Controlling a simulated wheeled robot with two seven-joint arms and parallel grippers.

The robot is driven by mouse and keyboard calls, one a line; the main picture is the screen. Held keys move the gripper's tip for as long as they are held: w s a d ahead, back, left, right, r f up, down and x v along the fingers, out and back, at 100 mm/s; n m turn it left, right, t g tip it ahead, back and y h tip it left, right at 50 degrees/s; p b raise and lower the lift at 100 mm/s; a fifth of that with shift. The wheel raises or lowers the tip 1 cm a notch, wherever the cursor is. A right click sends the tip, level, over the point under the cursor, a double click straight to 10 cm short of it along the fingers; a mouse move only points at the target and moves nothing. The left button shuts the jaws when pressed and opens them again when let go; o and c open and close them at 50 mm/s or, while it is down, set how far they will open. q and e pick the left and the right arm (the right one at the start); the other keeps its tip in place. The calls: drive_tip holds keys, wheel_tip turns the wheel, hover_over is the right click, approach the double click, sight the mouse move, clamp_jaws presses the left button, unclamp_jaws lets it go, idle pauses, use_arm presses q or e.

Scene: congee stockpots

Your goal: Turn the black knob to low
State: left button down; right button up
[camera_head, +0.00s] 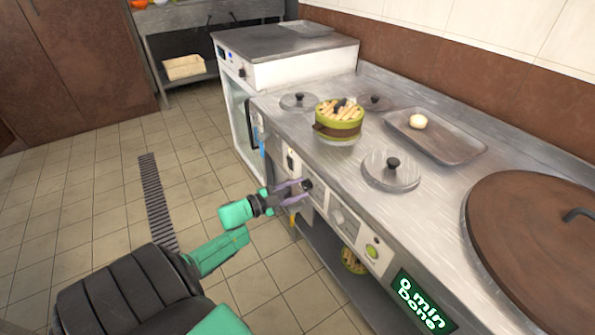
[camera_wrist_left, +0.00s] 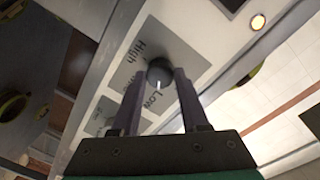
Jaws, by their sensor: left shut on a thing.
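The black knob (camera_wrist_left: 160,70) sits on the light front panel of the counter. In the left wrist view its white pointer line faces the word "Low", the nearest label to the fingers. "High" is printed farther up, and a label between them is partly hidden by a finger. My left gripper (camera_head: 305,189) has its two purple fingers on either side of the knob and is shut on it. In the head view the knob is small and mostly covered by the fingers. My right gripper is not in view.
A green display (camera_head: 420,302) reads "0 min Done". On the counter are a green pot (camera_head: 339,132) of food, a tray (camera_head: 462,150) with a round white item, and several lids. The tiled floor (camera_head: 95,215) to the left is clear.

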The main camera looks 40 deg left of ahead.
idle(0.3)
use_arm(q)
drive_tip(key=shift+c, duration=2.1)
unclamp_jaws()
drive_tip(key=shift+s, duration=0.1)
drive_tip(key=shift+s+a, duration=0.1)
drive_tip(key=shift+s, duration=0.2)
drive_tip(key=p+v, duration=0.2)
drive_tip(key=v, duration=1.1)
drive_tip(key=shift+s+a, duration=0.2)
drive_tip(key=shift+s, duration=0.2)
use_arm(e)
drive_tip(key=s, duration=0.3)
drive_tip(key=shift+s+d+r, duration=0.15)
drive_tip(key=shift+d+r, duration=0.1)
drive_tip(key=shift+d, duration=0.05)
